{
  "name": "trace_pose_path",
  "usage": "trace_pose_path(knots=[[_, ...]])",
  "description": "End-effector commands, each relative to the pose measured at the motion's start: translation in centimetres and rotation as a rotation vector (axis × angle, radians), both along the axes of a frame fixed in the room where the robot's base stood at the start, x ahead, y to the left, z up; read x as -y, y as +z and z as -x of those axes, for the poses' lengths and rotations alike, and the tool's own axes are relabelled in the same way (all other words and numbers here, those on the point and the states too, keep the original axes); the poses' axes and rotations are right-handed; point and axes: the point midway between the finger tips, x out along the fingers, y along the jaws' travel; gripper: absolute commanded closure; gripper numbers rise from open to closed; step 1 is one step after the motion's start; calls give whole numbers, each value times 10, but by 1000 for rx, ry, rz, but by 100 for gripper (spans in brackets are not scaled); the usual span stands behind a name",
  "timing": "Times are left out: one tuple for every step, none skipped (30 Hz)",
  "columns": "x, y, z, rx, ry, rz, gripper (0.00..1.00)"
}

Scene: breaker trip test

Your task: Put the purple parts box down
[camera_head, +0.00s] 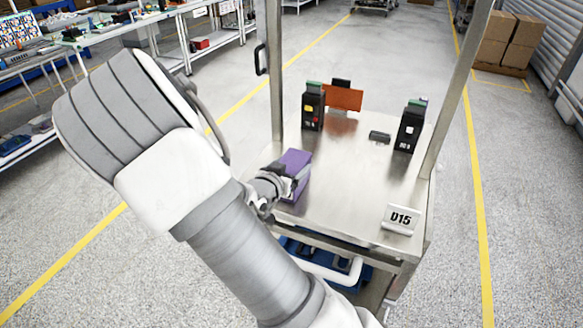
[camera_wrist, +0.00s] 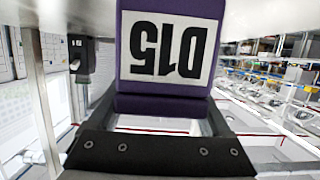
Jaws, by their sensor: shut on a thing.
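The purple parts box (camera_head: 296,162) is at the left front part of the metal cart top (camera_head: 345,190). In the wrist view the purple parts box (camera_wrist: 165,104) fills the upper middle, with a white D15 label (camera_wrist: 168,48) that reads upside down. My gripper (camera_head: 286,187) is shut on the box. The dark jaws (camera_wrist: 160,112) stand on either side of it in the wrist view.
A white D15 sign (camera_head: 401,219) stands at the cart's front right. Two black breakers (camera_head: 313,107) (camera_head: 409,127), an orange panel (camera_head: 343,97) and a small dark block (camera_head: 380,136) are towards the back. Metal posts rise at both sides. The middle of the top is clear.

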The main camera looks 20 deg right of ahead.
Motion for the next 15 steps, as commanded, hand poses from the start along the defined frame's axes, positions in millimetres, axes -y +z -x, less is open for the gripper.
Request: trace_pose_path(knots=[[0, 0, 0, 3, -1, 0, 95], [0, 0, 0, 3, -1, 0, 95], [0, 0, 0, 3, -1, -1, 95], [0, 0, 0, 3, -1, -1, 95], [0, 0, 0, 3, -1, -1, 95], [0, 0, 0, 3, -1, -1, 95], [0, 0, 0, 3, -1, -1, 95], [0, 0, 0, 3, -1, -1, 95], [0, -2, 0, 3, -1, 0, 95], [0, -3, 0, 3, -1, 0, 95], [0, -4, 0, 3, -1, 0, 95], [0, -5, 0, 3, -1, -1, 95], [0, -4, 0, 1, -1, -1, 12], [0, -4, 0, 1, -1, -1, 7], [0, -4, 0, 1, -1, -1, 0]])
